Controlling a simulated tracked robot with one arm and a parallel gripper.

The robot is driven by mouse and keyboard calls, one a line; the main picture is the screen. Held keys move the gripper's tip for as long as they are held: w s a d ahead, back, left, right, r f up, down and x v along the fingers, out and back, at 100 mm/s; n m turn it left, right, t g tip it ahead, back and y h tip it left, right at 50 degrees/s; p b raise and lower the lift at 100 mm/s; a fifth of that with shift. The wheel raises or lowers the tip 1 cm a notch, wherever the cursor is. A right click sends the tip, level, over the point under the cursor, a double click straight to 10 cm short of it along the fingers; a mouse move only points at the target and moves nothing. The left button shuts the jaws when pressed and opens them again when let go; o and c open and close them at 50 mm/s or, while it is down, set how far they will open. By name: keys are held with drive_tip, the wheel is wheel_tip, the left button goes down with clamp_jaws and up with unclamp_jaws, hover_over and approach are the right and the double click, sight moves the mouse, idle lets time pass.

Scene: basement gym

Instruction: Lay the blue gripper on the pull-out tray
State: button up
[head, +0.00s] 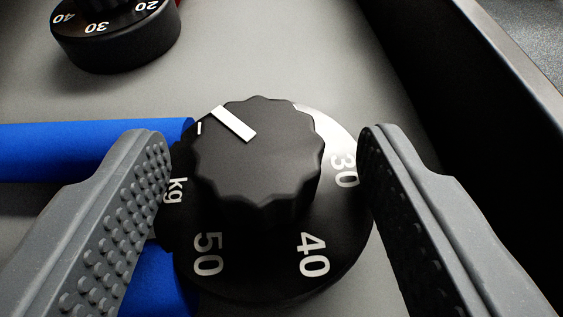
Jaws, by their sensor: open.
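The blue gripper is a hand exerciser with two blue handles (75,150) and a black dial (290,272) marked 30, 40, 50 and kg. Its scalloped knob with a white pointer line faces up. It lies on a grey surface, with the handles running off to the left. My gripper (265,138) is open, with one grey studded finger on each side of the dial. The left finger covers part of the handles. The right finger is close to the dial's right edge; I cannot tell whether it touches. I cannot identify the pull-out tray for certain.
A second black dial (118,45) with kg numbers sits at the upper left, with a bit of red beside it. A dark side wall with a pale metal rim (510,55) bounds the grey surface (270,50) on the right.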

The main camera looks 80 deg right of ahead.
drive_tip(key=shift+s+a+f, duration=0.1)
drive_tip(key=shift+a+f, duration=0.05)
drive_tip(key=shift+f, duration=0.4)
drive_tip(key=shift+s+a+f, duration=0.1)
drive_tip(key=shift+f, duration=0.4)
drive_tip(key=shift+w+r, duration=0.1)
drive_tip(key=shift+r, duration=0.05)
drive_tip(key=v, duration=0.3)
drive_tip(key=r+p+v, duration=0.1)
drive_tip(key=v, duration=0.3)
drive_tip(key=p+v, duration=0.1)
drive_tip(key=v, duration=0.2)
drive_tip(key=shift+w+a+r, duration=0.1)
drive_tip(key=shift+w+r, duration=0.15)
drive_tip(key=shift+r, duration=0.25)
drive_tip(key=shift+s+a+r, duration=0.25)
drive_tip(key=shift+a+r, duration=0.05)
drive_tip(key=shift+a, duration=0.3)
